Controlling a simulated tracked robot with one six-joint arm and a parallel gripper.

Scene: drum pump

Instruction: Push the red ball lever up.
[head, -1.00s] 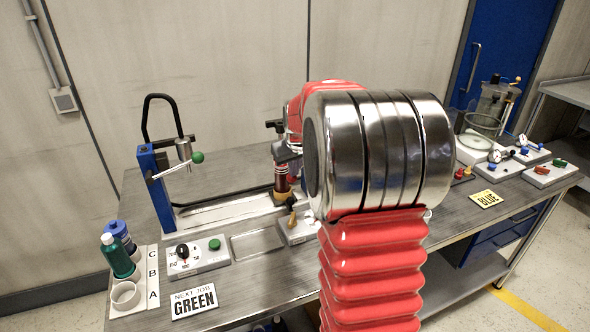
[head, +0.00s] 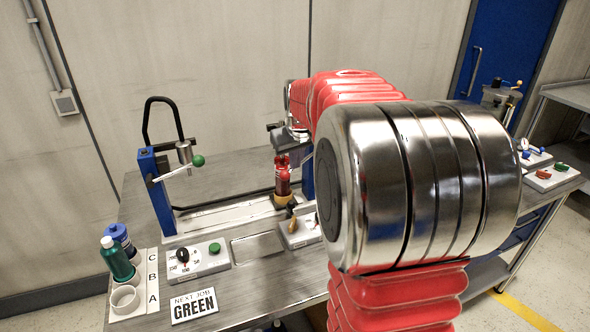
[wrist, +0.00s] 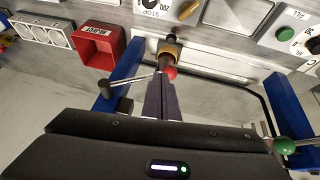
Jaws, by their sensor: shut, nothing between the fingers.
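The red ball (wrist: 171,72) of the lever shows in the wrist view, right at the tips of my gripper (wrist: 166,82). Its thin metal rod runs left toward a blue post (wrist: 118,82) with a black handle. My fingers are shut together with nothing between them. They overlap the ball in the picture, and I cannot tell whether they touch it. In the head view my arm hides much of this lever and post. A green ball lever (head: 197,160) stands on the other blue post (head: 156,190), and its ball is also in the wrist view (wrist: 284,146).
A brass-coloured fitting (wrist: 169,48) lies just beyond my fingertips. A red box (wrist: 99,46) stands to its left. Control boxes with knobs (head: 184,262) line the bench front, beside bottles (head: 116,258) and a GREEN sign (head: 194,306). The bench's back left is clear.

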